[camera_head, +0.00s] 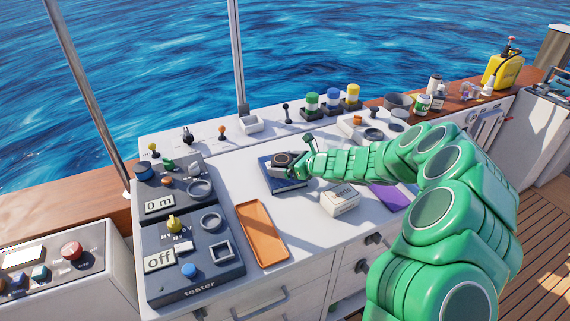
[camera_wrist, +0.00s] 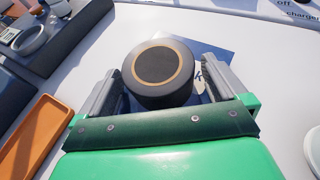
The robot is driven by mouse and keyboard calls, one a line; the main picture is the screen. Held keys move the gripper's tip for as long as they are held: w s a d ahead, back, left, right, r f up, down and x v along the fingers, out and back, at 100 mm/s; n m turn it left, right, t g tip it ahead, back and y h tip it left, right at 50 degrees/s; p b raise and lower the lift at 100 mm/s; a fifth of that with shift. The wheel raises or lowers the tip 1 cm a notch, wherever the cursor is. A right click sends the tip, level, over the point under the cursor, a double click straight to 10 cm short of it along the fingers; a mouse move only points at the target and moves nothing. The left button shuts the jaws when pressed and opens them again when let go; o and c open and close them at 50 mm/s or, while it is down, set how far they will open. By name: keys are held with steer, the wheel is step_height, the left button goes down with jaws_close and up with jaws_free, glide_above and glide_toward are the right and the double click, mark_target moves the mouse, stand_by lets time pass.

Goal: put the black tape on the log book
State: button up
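The black tape (camera_wrist: 158,72) is a dark round roll with a tan ring on top. It sits over the blue log book (camera_wrist: 215,57), and in the head view the tape (camera_head: 283,158) shows above the log book (camera_head: 284,183). My gripper (camera_wrist: 160,80) has one finger on each side of the tape, with narrow gaps visible between tape and fingers, so it looks open around it. The tape appears to rest on the book, but its underside is hidden. Part of the book is hidden by the tape and gripper.
An orange tray (camera_head: 262,235) lies to the left, beside the dark tester panel (camera_head: 190,260). A white box (camera_head: 340,200) stands to the right of the book, with a purple item (camera_head: 390,197) beyond it. Bare white counter surrounds the book.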

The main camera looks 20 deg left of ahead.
steer(key=shift+d+r, duration=0.1)
steer(key=shift+r, duration=0.05)
steer(key=v, duration=1.2)
stand_by(0.3)
steer(key=shift+r, duration=0.1)
